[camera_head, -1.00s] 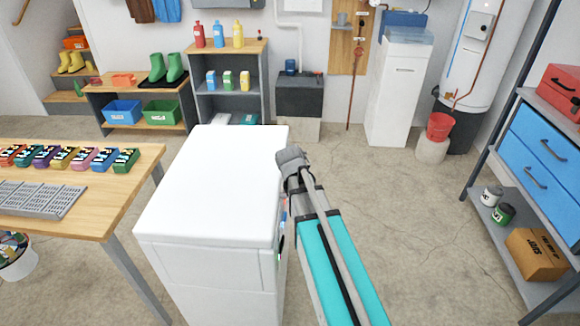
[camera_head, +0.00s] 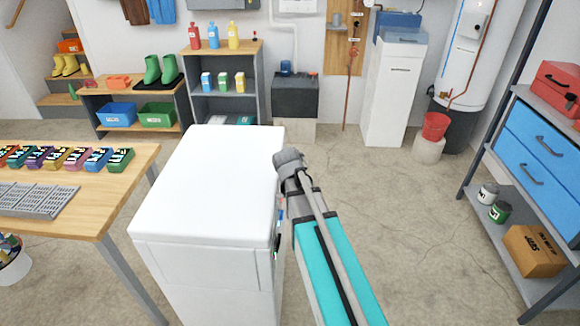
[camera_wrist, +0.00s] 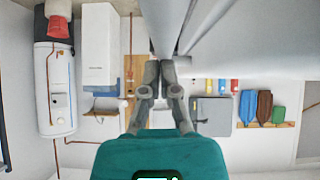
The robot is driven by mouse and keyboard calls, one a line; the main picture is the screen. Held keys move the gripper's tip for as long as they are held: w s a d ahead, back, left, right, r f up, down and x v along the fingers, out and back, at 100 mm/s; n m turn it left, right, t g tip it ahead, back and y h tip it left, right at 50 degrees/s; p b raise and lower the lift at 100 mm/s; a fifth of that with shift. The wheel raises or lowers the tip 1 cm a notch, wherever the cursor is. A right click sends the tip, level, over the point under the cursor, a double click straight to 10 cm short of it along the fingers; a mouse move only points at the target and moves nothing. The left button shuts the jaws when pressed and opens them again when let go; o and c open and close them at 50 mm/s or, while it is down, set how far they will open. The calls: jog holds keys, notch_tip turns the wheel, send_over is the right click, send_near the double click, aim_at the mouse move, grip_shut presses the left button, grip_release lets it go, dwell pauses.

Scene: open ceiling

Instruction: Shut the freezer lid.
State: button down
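The white freezer (camera_head: 205,260) stands in the middle of the head view. Its lid (camera_head: 215,185) lies flat on top, and I see no gap along the front or right edge. My gripper (camera_head: 287,157) is beside the lid's right edge, toward the back; whether it touches the lid I cannot tell. In the wrist view my gripper's two fingers (camera_wrist: 160,70) are together with nothing between them. A large pale surface, probably the freezer's side, fills the upper right of that view. The freezer's lower right side is partly hidden by my arm.
A wooden table (camera_head: 130,165) with several coloured packs and a grey rack stands left of the freezer. A metal shelf unit (camera_head: 505,195) with a blue drawer chest stands at the right. Bare concrete floor (camera_head: 410,220) lies between it and the freezer.

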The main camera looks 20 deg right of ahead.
jog(key=shift+s+d+f, duration=0.1)
jog(key=shift+s, duration=0.25)
jog(key=s+r+p, duration=0.6)
jog(key=r+p, duration=0.5)
jog(key=shift+s+a, duration=0.3)
jog(key=shift+a, duration=0.15)
dwell(0.4)
jog(key=s+a+n+g+y+p, duration=0.4)
jog(key=s+a+g, duration=0.4)
jog(key=s, duration=0.6)
jog(key=shift+a+f+g+p, duration=0.35)
jog(key=shift+a+p, duration=0.4)
jog(key=shift+a, duration=0.45)
